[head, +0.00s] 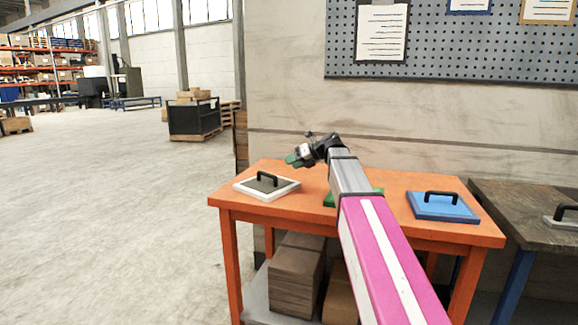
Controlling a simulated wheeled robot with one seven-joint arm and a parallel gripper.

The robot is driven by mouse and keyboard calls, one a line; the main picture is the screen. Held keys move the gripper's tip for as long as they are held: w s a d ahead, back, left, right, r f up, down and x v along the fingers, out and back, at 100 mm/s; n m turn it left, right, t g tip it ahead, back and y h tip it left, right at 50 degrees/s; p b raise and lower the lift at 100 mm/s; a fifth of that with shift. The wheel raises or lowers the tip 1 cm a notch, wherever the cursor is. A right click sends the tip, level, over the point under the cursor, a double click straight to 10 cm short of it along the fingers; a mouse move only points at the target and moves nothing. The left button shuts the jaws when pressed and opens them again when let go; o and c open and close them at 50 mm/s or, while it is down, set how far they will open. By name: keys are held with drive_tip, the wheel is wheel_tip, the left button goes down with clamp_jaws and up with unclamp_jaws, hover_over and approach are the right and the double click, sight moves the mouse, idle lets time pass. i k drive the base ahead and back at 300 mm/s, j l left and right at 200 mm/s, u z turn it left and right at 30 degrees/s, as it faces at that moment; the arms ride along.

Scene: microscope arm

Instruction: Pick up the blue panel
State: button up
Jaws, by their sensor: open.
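The blue panel (443,207) lies flat on the right part of the orange table (400,181). A black handle (441,196) stands up from its top. My gripper (292,160) is above the left-middle of the table, to the left of the blue panel and well apart from it. It points left in the picture and looks open, with nothing seen between its fingers. My pink and grey arm crosses the middle of the table and hides part of it.
A white-framed panel (268,187) with a dark handle lies on the table's left. A green panel (333,199) is partly hidden behind my arm. A darker bench (520,222) stands at the right. A wall with a pegboard (450,55) rises behind. Brown boxes (298,275) sit underneath.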

sight(431, 205)
drive_tip(key=k+j, duration=0.1)
drive_tip(key=j, duration=0.25)
drive_tip(key=k+j, duration=0.1)
drive_tip(key=j, duration=0.25)
drive_tip(key=k+j, duration=0.1)
drive_tip(key=j, duration=0.25)
drive_tip(key=k+j, duration=0.1)
drive_tip(key=j, duration=0.2)
